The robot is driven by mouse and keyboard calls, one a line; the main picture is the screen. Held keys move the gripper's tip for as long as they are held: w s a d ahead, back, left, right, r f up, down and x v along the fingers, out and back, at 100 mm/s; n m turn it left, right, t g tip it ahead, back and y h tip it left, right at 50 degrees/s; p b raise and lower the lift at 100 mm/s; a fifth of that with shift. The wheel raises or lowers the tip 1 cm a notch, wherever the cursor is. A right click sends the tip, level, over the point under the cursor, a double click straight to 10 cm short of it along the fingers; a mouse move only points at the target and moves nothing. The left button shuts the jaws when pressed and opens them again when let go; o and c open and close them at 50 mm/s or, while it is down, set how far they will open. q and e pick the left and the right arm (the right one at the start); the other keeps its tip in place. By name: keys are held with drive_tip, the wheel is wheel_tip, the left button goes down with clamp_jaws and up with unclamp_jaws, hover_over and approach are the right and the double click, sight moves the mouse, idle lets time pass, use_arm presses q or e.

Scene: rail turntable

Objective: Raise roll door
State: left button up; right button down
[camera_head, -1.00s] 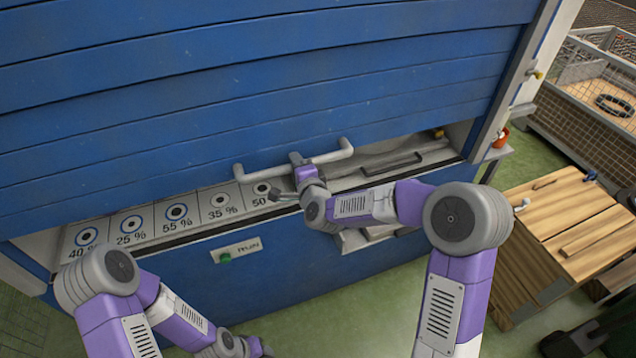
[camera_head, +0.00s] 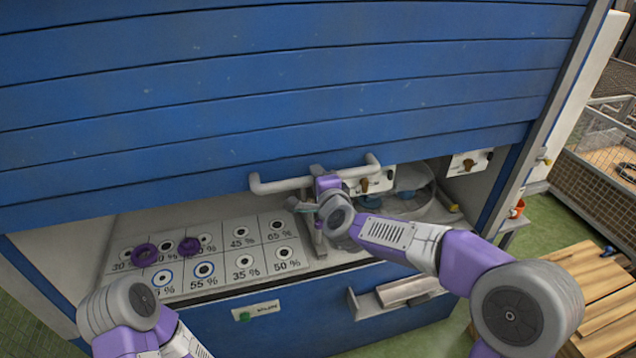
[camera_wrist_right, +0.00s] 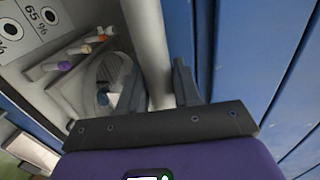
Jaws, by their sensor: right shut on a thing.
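The blue slatted roll door (camera_head: 290,80) is partly raised, with an opening below its bottom edge. A grey bar handle (camera_head: 275,185) runs along the door's lower part. My right gripper (camera_head: 322,180) is shut on this handle; in the right wrist view the handle (camera_wrist_right: 150,45) passes between the two fingers of the right gripper (camera_wrist_right: 163,85). My left arm shows at the lower left of the head view, but its gripper is out of view.
Valves with brown knobs (camera_head: 470,163) are on the back wall.

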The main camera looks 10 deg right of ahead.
drive_tip(key=shift+r, duration=0.15)
drive_tip(key=c, duration=0.9)
unclamp_jaws()
drive_tip(key=shift+b+v, duration=0.6)
drive_tip(key=shift+v, duration=3.2)
drive_tip(key=s+d+f+n+g+b, duration=0.1)
drive_tip(key=s+f+n+g, duration=0.1)
drive_tip(key=f, duration=0.9)
drive_tip(key=s+f+n+g+b, duration=0.1)
drive_tip(key=s+f+n+g, duration=0.15)
drive_tip(key=f, duration=0.95)
drive_tip(key=s+d+f+n+g+b, duration=0.1)
drive_tip(key=f+n+g, duration=0.2)
drive_tip(key=f, duration=0.8)
drive_tip(key=s+f+n+g+b, duration=0.1)
drive_tip(key=s+f+n+g, duration=0.1)
drive_tip(key=s+f, duration=0.5)
drive_tip(key=s+f+n+g+y+b, duration=0.1)
drive_tip(key=s+f+n+g, duration=0.1)
drive_tip(key=s+f, duration=0.5)
drive_tip(key=s+f+n+g+b, duration=0.1)
drive_tip(key=s+f+n+g, duration=0.1)
drive_tip(key=s+f, duration=0.5)
drive_tip(key=shift+s+a+g, duration=0.15)
drive_tip(key=shift+s+g, duration=0.7)
